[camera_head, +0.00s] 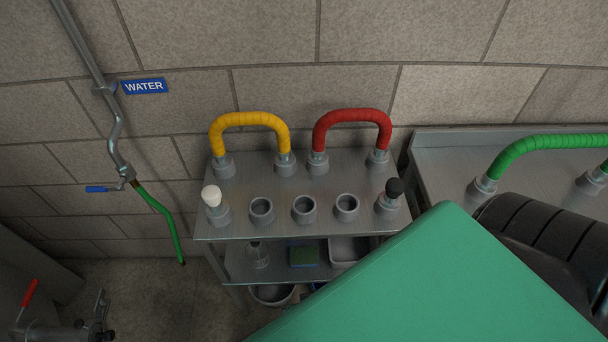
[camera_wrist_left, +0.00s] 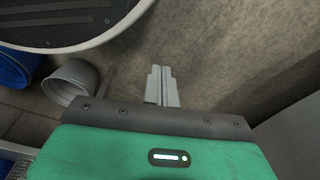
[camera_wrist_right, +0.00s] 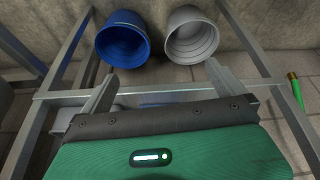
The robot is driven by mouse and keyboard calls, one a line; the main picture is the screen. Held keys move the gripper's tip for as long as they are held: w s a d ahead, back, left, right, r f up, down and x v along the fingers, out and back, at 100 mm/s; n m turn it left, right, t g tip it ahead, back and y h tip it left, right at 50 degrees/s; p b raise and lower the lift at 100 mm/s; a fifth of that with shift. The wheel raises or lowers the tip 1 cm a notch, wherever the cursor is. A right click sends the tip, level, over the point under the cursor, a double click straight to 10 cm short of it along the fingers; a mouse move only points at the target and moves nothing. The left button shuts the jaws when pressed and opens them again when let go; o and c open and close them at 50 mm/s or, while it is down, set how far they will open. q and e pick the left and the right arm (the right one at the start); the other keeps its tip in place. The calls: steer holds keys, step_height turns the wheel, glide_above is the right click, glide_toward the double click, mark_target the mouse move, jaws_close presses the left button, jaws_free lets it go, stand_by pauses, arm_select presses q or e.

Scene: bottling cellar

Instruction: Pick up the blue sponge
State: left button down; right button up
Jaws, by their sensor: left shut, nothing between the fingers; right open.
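A small block with a dull green top and a bluish edge, apparently the sponge (camera_head: 304,257), lies on the lower shelf (camera_head: 275,268) of the steel table in the head view. It lies between a clear glass vessel (camera_head: 258,256) and a pale tray (camera_head: 347,250). My left gripper (camera_wrist_left: 162,86) is shut and empty in the left wrist view, above the floor. My right gripper (camera_wrist_right: 162,85) is open in the right wrist view, with a frame bar and a partly hidden blue patch behind its fingers. Neither gripper's fingers show in the head view.
The table top (camera_head: 235,192) holds grey sockets, a yellow hose (camera_head: 250,120) and a red hose (camera_head: 352,116). My green arm covers the lower right of the head view. A blue bucket (camera_wrist_right: 123,42) and grey bucket (camera_wrist_right: 192,38) stand beyond the frame bars.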

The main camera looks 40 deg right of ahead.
steer(key=w+d+r+m, duration=0.2)
steer(key=w+r, duration=0.1)
steer(key=r, duration=0.1)
glide_above(304, 258)
steer(key=s+a, duration=0.2)
steer(key=s, duration=0.1)
steer(key=shift+w+d+f+n+h+b, duration=0.2)
steer(key=shift+d+n+h+b, duration=0.05)
steer(key=shift+n+h+b, duration=0.05)
steer(key=x, duration=0.4)
steer(key=shift+w+d+b, duration=0.2)
steer(key=shift+w+b, duration=0.2)
steer(key=shift+w+d+f, duration=0.1)
steer(key=shift+w+f, duration=0.05)
steer(key=shift+f, duration=0.35)
arm_select(q)
steer(key=w+r, duration=0.2)
steer(key=r, duration=0.1)
steer(key=w+d+r, duration=0.1)
steer(key=shift+r, duration=0.25)
arm_select(e)
steer(key=c, duration=0.8)
